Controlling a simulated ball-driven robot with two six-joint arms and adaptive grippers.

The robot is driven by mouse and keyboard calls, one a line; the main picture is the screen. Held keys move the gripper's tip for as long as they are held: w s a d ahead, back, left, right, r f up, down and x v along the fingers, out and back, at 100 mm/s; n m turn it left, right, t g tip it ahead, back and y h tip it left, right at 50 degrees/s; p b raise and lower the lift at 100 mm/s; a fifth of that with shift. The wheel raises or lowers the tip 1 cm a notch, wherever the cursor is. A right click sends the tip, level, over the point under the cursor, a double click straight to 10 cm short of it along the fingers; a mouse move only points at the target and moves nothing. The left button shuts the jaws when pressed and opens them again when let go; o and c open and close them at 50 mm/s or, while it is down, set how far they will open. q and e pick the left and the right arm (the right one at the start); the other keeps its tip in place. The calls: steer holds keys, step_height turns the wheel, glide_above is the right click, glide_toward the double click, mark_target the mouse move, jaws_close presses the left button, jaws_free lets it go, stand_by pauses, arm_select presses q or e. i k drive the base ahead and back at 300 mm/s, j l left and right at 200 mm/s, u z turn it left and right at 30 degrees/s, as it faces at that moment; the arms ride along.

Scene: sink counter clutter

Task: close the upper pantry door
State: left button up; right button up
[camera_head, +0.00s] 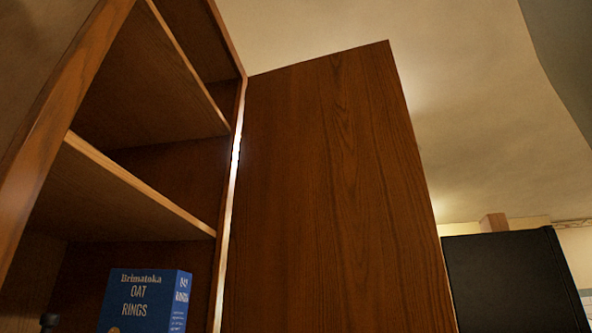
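The upper pantry door (335,200) is a tall brown wooden panel in the middle of the head view. It stands wide open, swung out to the right of the pantry cabinet (230,190), with its hinge side along the cabinet's right upright. A bright narrow gap shows between door and cabinet. The door's lower edge is below the picture, and no handle shows on the visible face. Neither of my grippers is in view.
The open cabinet has wooden shelves (145,190). A blue oat rings box (140,300) stands low inside it, with a small dark object (49,321) to its left. A black tall appliance (510,283) stands right of the door, with a wooden block (494,222) above it.

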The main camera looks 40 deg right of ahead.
mark_target(333, 228)
steer(key=l+u, duration=0.9)
steer(key=l, duration=0.15)
steer(key=k, duration=0.05)
